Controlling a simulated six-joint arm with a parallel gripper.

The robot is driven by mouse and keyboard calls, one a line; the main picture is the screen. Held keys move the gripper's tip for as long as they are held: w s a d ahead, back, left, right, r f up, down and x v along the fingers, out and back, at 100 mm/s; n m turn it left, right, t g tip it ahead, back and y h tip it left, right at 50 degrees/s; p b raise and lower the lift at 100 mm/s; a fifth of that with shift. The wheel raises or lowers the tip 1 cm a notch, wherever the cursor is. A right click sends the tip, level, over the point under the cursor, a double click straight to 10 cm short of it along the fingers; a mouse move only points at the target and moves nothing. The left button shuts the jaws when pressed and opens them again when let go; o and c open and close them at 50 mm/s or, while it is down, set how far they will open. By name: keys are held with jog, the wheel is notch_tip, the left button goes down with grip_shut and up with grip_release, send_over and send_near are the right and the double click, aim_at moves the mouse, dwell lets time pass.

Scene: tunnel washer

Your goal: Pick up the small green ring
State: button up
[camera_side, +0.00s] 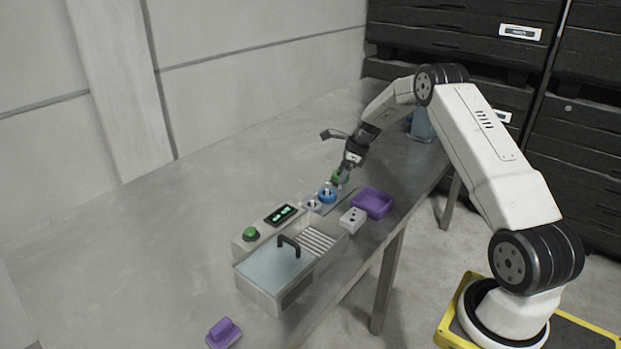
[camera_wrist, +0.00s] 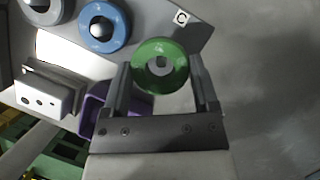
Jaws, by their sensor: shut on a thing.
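The green ring (camera_wrist: 159,48) sits between the two fingers of my gripper (camera_wrist: 160,78) in the wrist view, with a finger against each side. In the side view the green ring (camera_side: 341,178) shows just under my gripper (camera_side: 347,168), at the far end of the row of rings. Its underside is hard to make out, so I cannot tell whether it still touches the plate below. My gripper is shut on the ring.
A blue ring (camera_side: 327,195) on a peg stands close by, with a grey ring (camera_side: 313,205) beyond it. A purple tray (camera_side: 372,203) and a white block (camera_side: 352,221) stand beside the row. The washer (camera_side: 274,269) and a purple piece (camera_side: 223,333) are nearer the camera.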

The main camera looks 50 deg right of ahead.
jog(key=s+a+r, duration=0.6)
jog(key=s+r, duration=0.3)
jog(key=s, duration=0.3)
jog(key=shift+s+a+r, duration=0.15)
jog(key=shift+s+r, duration=0.05)
jog(key=shift+r, duration=0.15)
jog(key=shift+a, duration=0.15)
dwell(0.4)
jog(key=w+a+n+g, duration=0.1)
jog(key=a+n, duration=0.2)
jog(key=a, duration=0.7)
jog(key=w+a+f+n+y, duration=0.1)
jog(key=a+n, duration=0.2)
jog(key=a, duration=0.6)
jog(key=shift+w+a+f+g+y, duration=0.2)
jog(key=shift+w+a+g+y, duration=0.1)
jog(key=shift+w+a+g, duration=0.1)
jog(key=shift+f, duration=0.25)
jog(key=shift+f, duration=2.75)
jog(key=shift+d+f, duration=0.1)
jog(key=shift+f, duration=1.75)
